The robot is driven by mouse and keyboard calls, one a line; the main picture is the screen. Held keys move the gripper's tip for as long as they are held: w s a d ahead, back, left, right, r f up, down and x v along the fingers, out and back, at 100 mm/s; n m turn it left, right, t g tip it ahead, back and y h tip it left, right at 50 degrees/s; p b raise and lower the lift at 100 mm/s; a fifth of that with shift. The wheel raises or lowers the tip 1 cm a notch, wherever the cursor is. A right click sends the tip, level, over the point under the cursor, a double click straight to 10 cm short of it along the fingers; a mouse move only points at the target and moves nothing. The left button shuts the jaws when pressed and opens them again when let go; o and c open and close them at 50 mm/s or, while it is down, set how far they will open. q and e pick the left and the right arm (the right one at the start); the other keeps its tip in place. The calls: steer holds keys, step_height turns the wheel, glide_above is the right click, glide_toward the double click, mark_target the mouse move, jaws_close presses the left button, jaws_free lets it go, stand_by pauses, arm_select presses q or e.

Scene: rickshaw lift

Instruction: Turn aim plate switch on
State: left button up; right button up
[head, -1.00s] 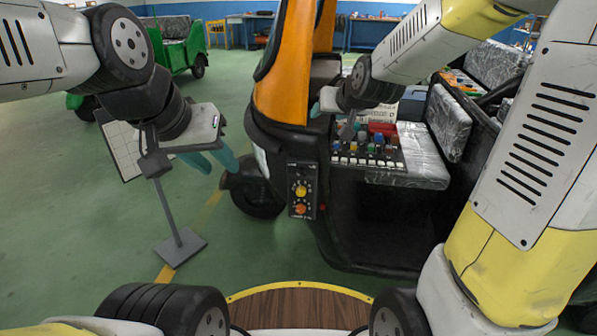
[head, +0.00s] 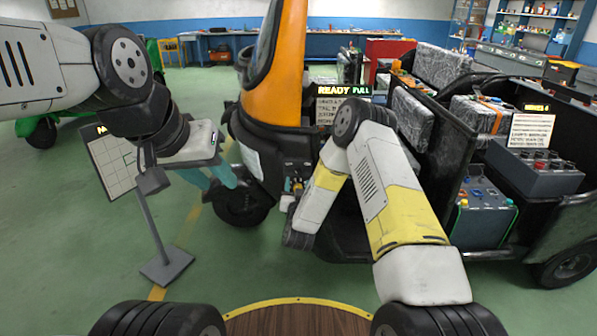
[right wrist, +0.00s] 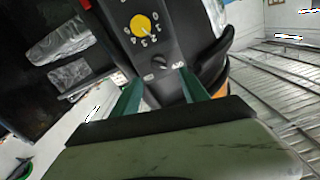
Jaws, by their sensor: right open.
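A black control panel on the front of the orange and black rickshaw shows in the head view (head: 295,176), partly covered by my right arm. In the right wrist view the panel carries a yellow numbered dial (right wrist: 145,24) and, below it, a small dark switch knob (right wrist: 159,62) beside a white marking. My right gripper (right wrist: 161,78) is open, its teal fingers on either side of the small knob. I cannot tell whether they touch it. The white gridded aim plate (head: 112,165) stands on a grey post. My left gripper (head: 212,177) is open and empty beside it.
The rickshaw body (head: 275,65) stands ahead, with wrapped seats (head: 413,115) behind. A grey battery box (head: 482,215) and a grey console with red knobs (head: 537,168) are at the right. Green floor is free around the aim plate's base (head: 167,266).

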mark_target(298, 173)
steer(key=w, duration=0.7)
steer(key=shift+w+f, duration=0.2)
steer(key=shift+w, duration=0.05)
jaws_close()
